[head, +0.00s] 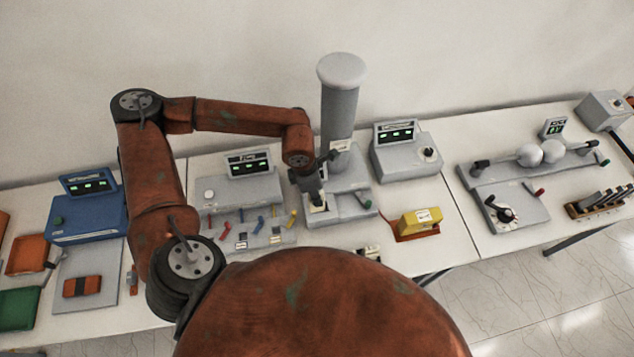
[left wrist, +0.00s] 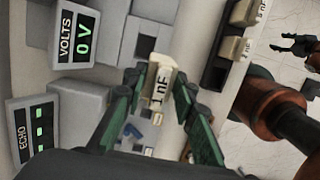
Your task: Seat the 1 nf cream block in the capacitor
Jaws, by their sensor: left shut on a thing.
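The cream block marked 1 nF (left wrist: 160,88) is between the green-padded fingers of my left gripper (left wrist: 158,92), which is shut on it. In the head view my left gripper (head: 318,196) points down at the front left of the grey capacitor unit (head: 350,202). The block (head: 318,208) shows only as a small pale patch there. In the left wrist view a dark slot (left wrist: 146,46) in the grey unit lies just beyond the block. I cannot tell whether the block touches it. A dark claw shape, apparently my right gripper (left wrist: 297,46), shows at the right edge; its opening is unclear.
More cream blocks (left wrist: 231,48) stand in a dark rack near the table edge. A tall grey column (head: 340,110) rises behind the gripper. A grey meter (head: 240,185) and colored levers stand to the left. A yellow box (head: 420,220) is to the right.

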